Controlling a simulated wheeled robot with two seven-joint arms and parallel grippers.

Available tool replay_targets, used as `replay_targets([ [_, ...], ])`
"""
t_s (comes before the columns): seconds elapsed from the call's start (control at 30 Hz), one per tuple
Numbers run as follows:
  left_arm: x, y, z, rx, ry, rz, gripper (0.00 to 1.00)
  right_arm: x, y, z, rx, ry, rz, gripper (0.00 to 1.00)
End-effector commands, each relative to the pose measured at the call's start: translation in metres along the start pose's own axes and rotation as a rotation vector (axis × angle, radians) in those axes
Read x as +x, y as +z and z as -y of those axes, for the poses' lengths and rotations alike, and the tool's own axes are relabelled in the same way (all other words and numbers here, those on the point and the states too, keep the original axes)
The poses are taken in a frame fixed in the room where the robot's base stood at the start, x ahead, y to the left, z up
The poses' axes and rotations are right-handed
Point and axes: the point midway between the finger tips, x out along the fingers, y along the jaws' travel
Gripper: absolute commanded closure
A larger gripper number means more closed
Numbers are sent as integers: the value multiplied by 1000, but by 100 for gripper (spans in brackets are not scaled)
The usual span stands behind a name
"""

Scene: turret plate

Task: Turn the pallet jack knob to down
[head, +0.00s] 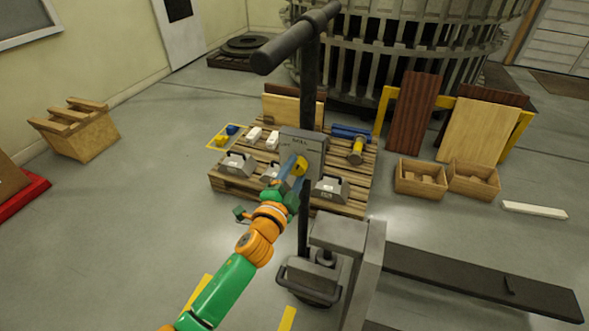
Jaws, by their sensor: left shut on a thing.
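The pallet jack (309,100) stands upright in the middle of the head view, with a long dark handle and a crossbar at the top. A grey control box (312,146) on its handle carries lettering, of which "ROLL" looks readable. A yellow knob (301,165) shows on the front of the box. My left gripper (297,171) reaches up to the box from the lower left and is shut on the knob. The gripper covers part of the knob and the lower box, so the knob's exact setting is hard to tell. My right gripper is not in view.
Behind the jack, a wooden pallet (354,190) bears grey weights, white blocks and a blue-yellow cylinder. Wooden boxes (420,178) and leaning boards stand at the right. A wooden crate (77,131) stands at the left.

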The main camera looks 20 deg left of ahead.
Motion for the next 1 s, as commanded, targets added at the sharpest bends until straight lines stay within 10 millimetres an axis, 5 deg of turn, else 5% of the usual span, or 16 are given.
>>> replay_targets([
  [0.5,0,0,0,392,0,5,99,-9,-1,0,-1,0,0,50],
  [1.0,0,0,-1,517,0,6,99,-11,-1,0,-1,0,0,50],
])
